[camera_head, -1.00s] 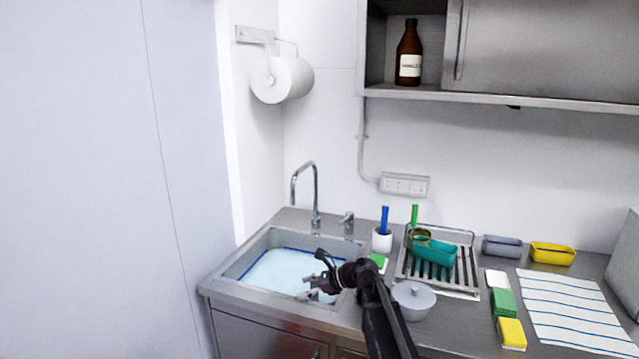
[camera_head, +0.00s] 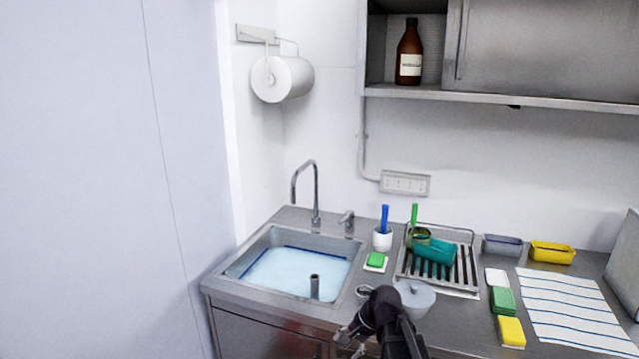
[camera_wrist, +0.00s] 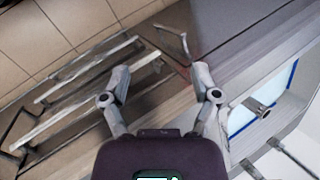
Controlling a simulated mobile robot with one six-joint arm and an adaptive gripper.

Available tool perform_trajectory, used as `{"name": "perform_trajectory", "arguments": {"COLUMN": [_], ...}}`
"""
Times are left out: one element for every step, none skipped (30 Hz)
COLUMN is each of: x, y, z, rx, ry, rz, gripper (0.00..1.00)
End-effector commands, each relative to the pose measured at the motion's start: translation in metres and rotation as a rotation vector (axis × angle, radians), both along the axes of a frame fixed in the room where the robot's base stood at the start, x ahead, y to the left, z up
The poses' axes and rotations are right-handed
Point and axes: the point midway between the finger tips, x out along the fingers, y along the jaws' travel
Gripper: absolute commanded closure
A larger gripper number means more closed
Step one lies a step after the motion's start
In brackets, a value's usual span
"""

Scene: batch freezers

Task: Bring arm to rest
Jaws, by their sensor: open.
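My gripper (camera_head: 347,342) is in front of the sink counter's front edge, low in the head view. In the wrist view my gripper (camera_wrist: 160,80) has its two fingers spread apart with nothing between them. The floor and the counter's front show beyond the fingers. My dark arm reaches up from the bottom of the head view and covers part of the counter edge.
The sink (camera_head: 240,279) holds pale water and an upright grey pipe (camera_head: 314,287). A lidded grey pot (camera_head: 415,297) stands close behind my arm. A drying rack (camera_head: 463,290), sponges and a striped cloth (camera_head: 570,310) lie to the right. A metal rail frame (camera_wrist: 75,90) stands over the floor.

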Motion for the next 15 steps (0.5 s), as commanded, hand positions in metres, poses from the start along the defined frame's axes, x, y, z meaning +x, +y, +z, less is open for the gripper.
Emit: {"name": "perform_trajectory", "arguments": {"x": [-0.016,-0.023,-0.031,-0.038,-0.044,-0.053,-0.059,-0.065,-0.072,-0.077,-0.082,-0.088,-0.091,-0.094,-0.098], "y": [-0.01,-0.016,-0.024,-0.03,-0.037,-0.045,-0.051,-0.057,-0.064,-0.07,-0.074,-0.08,-0.084,-0.088,-0.091], "z": [-0.003,-0.005,-0.007,-0.009,-0.01,-0.012,-0.013,-0.014,-0.015,-0.016,-0.016,-0.016,-0.017,-0.017,-0.017], "rx": [-0.051,-0.084,-0.126,-0.158,-0.19,-0.23,-0.259,-0.287,-0.322,-0.346,-0.368,-0.394,-0.411,-0.426,-0.442], "ry": [-0.019,-0.032,-0.046,-0.054,-0.061,-0.069,-0.074,-0.078,-0.08,-0.081,-0.081,-0.081,-0.079,-0.078,-0.076], "rz": [0.057,0.098,0.149,0.19,0.23,0.284,0.323,0.362,0.41,0.445,0.478,0.517,0.543,0.566,0.592], "gripper": [0.21,0.21,0.21,0.21,0.21,0.21,0.21,0.21,0.21,0.21,0.21,0.21,0.21,0.21,0.21]}}
